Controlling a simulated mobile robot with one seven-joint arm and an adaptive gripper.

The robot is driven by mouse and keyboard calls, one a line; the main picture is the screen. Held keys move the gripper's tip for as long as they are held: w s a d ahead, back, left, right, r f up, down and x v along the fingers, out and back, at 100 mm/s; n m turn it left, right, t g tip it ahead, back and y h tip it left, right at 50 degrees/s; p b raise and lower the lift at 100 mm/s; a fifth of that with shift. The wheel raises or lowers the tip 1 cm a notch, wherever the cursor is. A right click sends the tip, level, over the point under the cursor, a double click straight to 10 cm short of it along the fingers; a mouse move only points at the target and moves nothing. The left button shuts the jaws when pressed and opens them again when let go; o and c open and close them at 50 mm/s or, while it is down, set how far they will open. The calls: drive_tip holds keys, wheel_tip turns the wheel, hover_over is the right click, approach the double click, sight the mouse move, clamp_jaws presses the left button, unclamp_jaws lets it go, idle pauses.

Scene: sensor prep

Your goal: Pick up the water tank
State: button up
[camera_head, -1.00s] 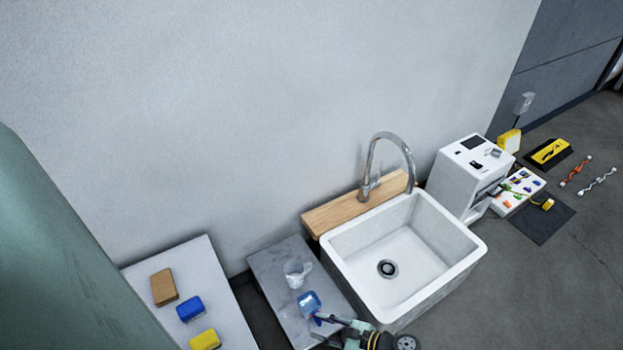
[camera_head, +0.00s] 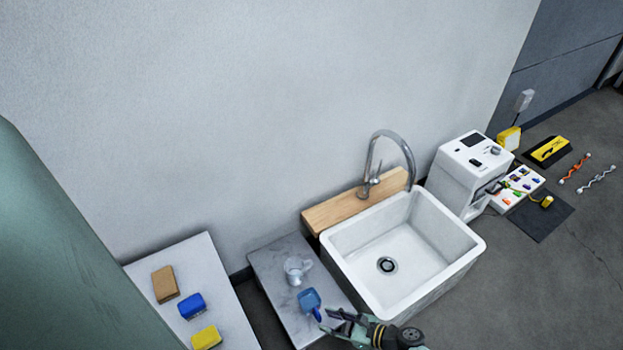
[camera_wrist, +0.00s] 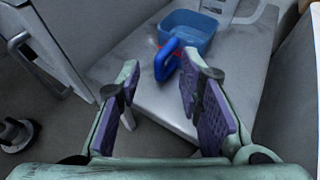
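The water tank is taken to be the blue open-topped container (camera_head: 309,299) with a darker blue handle, on the grey marble-look table left of the sink. It also shows at the top of the wrist view (camera_wrist: 190,32), its handle pointing toward my gripper. My gripper (camera_head: 330,320) is just right of and in front of the tank. In the wrist view my gripper (camera_wrist: 160,72) is open, its purple-padded fingers apart. The handle end lies near and between the fingertips. No firm contact can be made out.
A clear jug (camera_head: 297,268) stands behind the tank on the same table (camera_head: 270,262). The white sink (camera_head: 345,255) with a tall faucet (camera_head: 372,170) is close on the right. A white table (camera_head: 215,290) on the left holds a brown block, a blue and a yellow item.

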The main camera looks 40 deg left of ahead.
drive_tip(key=shift+x, duration=0.95)
drive_tip(key=shift+c, duration=0.2)
clamp_jaws()
